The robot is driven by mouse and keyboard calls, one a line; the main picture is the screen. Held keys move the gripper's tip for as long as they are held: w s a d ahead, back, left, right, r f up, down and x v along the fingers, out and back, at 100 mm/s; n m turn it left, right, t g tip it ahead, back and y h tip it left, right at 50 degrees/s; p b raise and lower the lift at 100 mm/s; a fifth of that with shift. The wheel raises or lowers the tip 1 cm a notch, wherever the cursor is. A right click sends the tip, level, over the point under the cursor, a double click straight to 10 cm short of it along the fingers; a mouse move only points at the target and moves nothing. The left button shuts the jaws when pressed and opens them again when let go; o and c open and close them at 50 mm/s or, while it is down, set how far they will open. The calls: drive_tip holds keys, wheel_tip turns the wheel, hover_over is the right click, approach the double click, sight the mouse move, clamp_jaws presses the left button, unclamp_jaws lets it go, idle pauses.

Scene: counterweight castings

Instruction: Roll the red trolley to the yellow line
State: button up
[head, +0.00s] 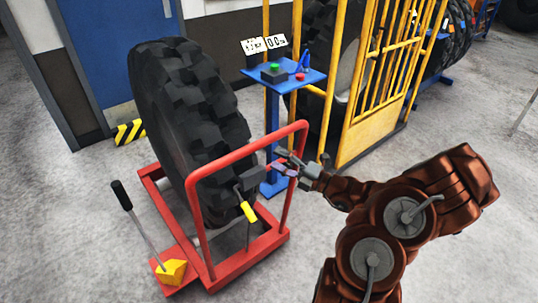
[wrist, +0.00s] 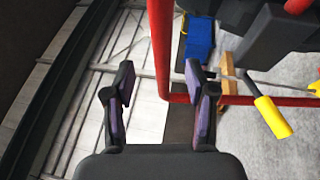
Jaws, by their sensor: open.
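The red trolley (head: 245,265) stands on the grey floor and carries a big black tyre (head: 190,115) upright. Its red push handle (head: 240,155) rises as a hoop on the near side. My gripper (head: 287,163) is open at the right upright of the handle. In the wrist view, a red bar (wrist: 160,45) shows in the gap between the open fingers of my gripper (wrist: 160,85); I cannot tell whether they touch it. A yellow-gripped lever (head: 249,211) is on the trolley. I see no plain yellow line on the floor.
A blue stand (head: 270,75) with buttons and a yellow cage (head: 385,90) stand behind the trolley on the right. A yellow-black striped block (head: 128,132) sits by the blue door (head: 130,45). A black-handled lever with a yellow block (head: 170,271) is at the trolley's left. Floor at left is clear.

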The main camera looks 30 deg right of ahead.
drive_tip(key=shift+v, duration=1.8)
